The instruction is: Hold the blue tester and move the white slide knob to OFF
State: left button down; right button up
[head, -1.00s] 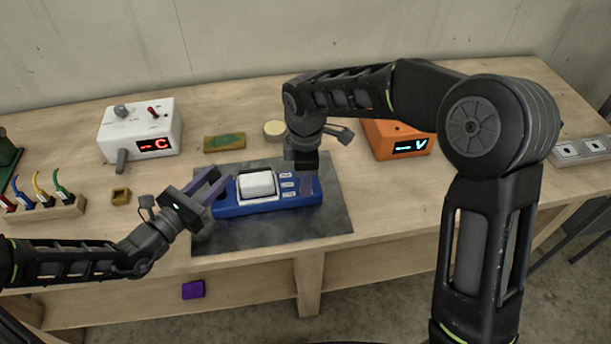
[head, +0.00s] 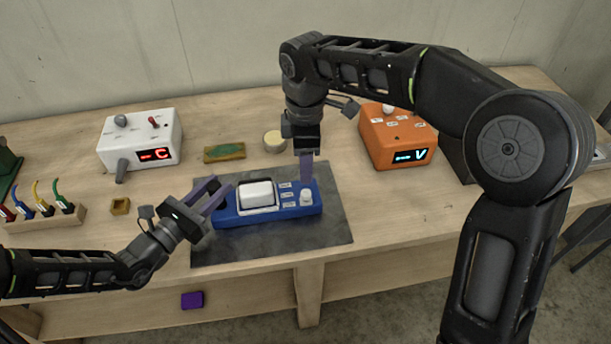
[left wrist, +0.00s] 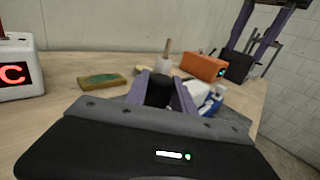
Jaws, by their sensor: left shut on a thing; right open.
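The blue tester (head: 270,207) lies on the dark mat (head: 325,232), with a large white block-like part (head: 257,194) on its left half. The white slide knob (head: 306,196) stands near its right end, beside a column of small labels too small to read; it appears level with about the middle label. My left gripper (head: 220,192) is shut on the tester's left end. My right gripper (head: 306,172) is open, pointing down just behind the knob, seemingly apart from it. In the left wrist view the tester (left wrist: 208,100) is partly hidden by the gripper.
A white box with a red display (head: 140,140) stands at the back left, and an orange box (head: 396,140) at the back right. A green-topped block (head: 224,152) and a round pale item (head: 275,141) sit behind the mat. The mat's front is clear.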

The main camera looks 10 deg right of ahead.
notch_tip(320, 180, up, 3)
jog(key=shift+f, duration=0.2)
pick_arm(q)
jog(key=c, duration=1)
grip_release()
jog(key=shift+s+a, duration=0.1)
jog(key=v, duration=1.1)
jog(key=shift+s+a, duration=0.25)
jog(key=shift+s, duration=0.05)
jog(key=shift+a, duration=0.1)
pick_arm(e)
jog(key=shift+s+a, duration=0.1)
